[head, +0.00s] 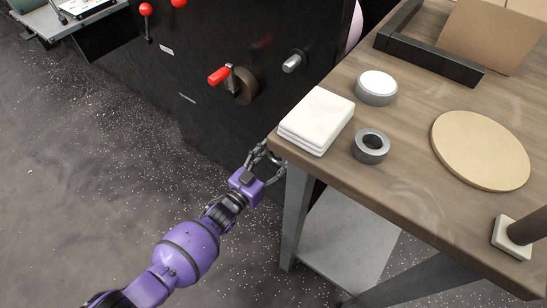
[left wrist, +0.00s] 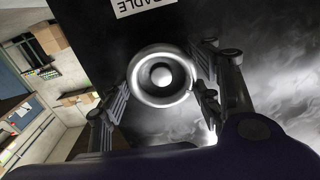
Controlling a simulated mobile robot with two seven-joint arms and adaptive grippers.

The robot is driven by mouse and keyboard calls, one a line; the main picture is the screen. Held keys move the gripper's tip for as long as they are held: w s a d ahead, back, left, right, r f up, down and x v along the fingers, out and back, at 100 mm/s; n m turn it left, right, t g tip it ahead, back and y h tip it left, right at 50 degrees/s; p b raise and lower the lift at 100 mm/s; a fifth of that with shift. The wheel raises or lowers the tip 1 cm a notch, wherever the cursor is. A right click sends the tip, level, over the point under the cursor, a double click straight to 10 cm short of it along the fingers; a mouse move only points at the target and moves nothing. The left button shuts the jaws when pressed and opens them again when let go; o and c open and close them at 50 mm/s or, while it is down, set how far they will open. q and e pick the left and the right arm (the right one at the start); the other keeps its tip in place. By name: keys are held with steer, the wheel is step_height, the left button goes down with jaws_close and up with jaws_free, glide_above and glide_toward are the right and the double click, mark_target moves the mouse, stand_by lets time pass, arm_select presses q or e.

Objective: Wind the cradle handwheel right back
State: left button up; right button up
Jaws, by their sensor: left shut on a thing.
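The cradle handwheel (left wrist: 162,76) is a round, shiny metal wheel in the left wrist view. It sits on a black panel under an upside-down white label (left wrist: 143,6) reading "CRADLE". My left gripper (left wrist: 160,92) has one finger on each side of the wheel and is shut on it. In the head view my left gripper (head: 266,158) is at the near left corner of the table, by the black machine. I cannot make out the handwheel there; the gripper and table corner seem to hide it. My right gripper is not in view.
The wooden table (head: 408,165) is close to the right of my left gripper. A red-handled crank (head: 231,80) and a metal knob (head: 294,61) stick out of the machine. Floor at left is clear.

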arm_select(q)
steer(key=n, duration=0.4)
steer(key=shift+s+n, duration=0.1)
steer(key=shift+n, duration=0.3)
steer(key=n+b, duration=0.1)
steer(key=n, duration=0.3)
steer(key=n+b, duration=0.1)
steer(key=n, duration=0.4)
steer(key=n+b, duration=0.2)
steer(key=n, duration=0.2)
steer(key=n+b, duration=0.1)
steer(key=n, duration=0.3)
steer(key=shift+b, duration=0.4)
steer(key=shift+n+b, duration=0.55)
steer(key=shift+n, duration=0.45)
steer(key=n+b, duration=0.3)
steer(key=n, duration=0.2)
steer(key=shift+w+a+b, duration=0.1)
steer(key=shift+w+b, duration=0.1)
steer(key=shift+b, duration=0.15)
steer(key=n+b, duration=0.3)
steer(key=n, duration=0.2)
steer(key=shift+a+r, duration=0.1)
steer(key=n, duration=0.3)
steer(key=shift+b, duration=0.35)
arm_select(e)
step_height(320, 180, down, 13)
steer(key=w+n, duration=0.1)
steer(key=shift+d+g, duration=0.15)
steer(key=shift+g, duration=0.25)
